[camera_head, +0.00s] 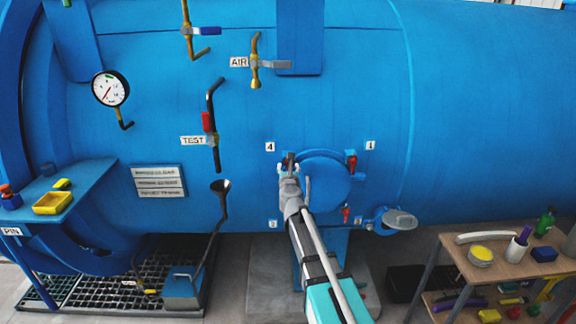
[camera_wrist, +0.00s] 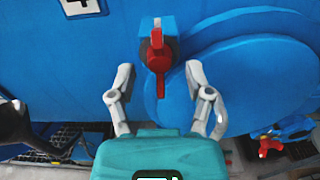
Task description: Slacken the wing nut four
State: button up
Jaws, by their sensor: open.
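Wing nut four is the red wing nut (camera_wrist: 157,52) on a blue lug at the upper left of the round blue hatch, beside the label 4 (camera_head: 270,146). In the wrist view its wings stand roughly upright, with a red tail pointing down. My gripper (camera_wrist: 159,76) is open, its two grey fingers apart on the left and right of the nut's lower part. I see no contact with the nut. In the head view my gripper (camera_head: 289,166) largely covers this nut.
The round hatch (camera_head: 326,182) bulges right of my gripper. Other red wing nuts sit at its upper right (camera_head: 352,164) and lower right (camera_head: 346,214). The TEST pipe (camera_head: 215,125) is to the left. A cluttered wooden table (camera_head: 462,262) stands at the lower right.

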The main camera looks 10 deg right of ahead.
jog(key=shift+w+d, duration=0.15)
jog(key=shift+w, duration=0.95)
grip_shut()
